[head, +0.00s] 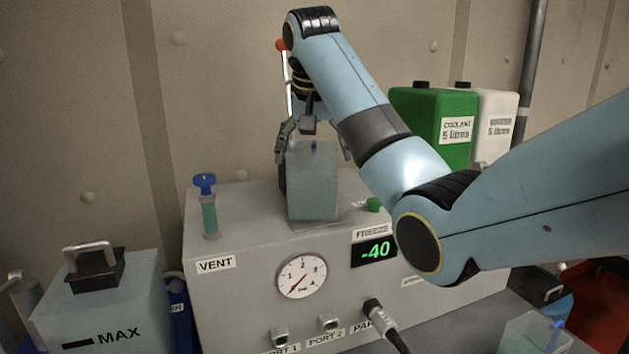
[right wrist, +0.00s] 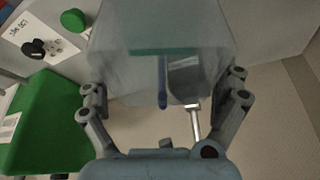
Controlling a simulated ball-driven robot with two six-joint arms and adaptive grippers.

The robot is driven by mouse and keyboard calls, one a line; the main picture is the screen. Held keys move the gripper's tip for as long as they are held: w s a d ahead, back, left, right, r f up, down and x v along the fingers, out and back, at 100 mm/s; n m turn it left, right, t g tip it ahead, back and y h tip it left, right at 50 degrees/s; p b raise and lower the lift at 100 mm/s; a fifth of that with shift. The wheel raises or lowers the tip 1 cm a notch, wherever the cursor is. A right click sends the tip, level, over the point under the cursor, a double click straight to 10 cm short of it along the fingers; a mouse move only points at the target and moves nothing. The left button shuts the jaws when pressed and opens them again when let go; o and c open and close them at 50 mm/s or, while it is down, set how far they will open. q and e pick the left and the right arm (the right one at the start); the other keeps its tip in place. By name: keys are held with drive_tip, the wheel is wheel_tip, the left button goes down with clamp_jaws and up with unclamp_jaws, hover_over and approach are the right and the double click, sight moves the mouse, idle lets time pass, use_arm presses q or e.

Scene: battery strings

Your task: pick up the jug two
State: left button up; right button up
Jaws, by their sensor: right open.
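A clear, grey-tinted jug (head: 312,190) stands upright on top of the grey machine; I see no number on it. My right gripper (head: 315,142) comes down over it from above, with its fingers apart on either side of the jug's upper part. In the right wrist view the jug (right wrist: 125,55) lies between the open fingers (right wrist: 163,95), with a gap at each finger. A green band and a blue stick show through its wall. My left gripper is not in view.
The grey machine (head: 230,300) has a gauge (head: 302,276), a display and a plugged cable. A blue-capped green vial (head: 208,205) stands left of the jug. Green (head: 425,108) and white (head: 497,140) canisters stand behind right. A MAX tank (head: 110,310) is at left.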

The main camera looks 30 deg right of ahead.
drive_tip(key=shift+s+a+r, duration=0.35)
drive_tip(key=shift+s+a, duration=0.15)
drive_tip(key=shift+a, duration=0.05)
drive_tip(key=c, duration=0.3)
drive_tip(key=shift+w+d+f, duration=0.1)
drive_tip(key=shift+c, duration=1.2)
drive_tip(key=shift+d, duration=0.1)
drive_tip(key=shift+c, duration=1.1)
drive_tip(key=shift+f, duration=0.1)
drive_tip(key=c, duration=0.7)
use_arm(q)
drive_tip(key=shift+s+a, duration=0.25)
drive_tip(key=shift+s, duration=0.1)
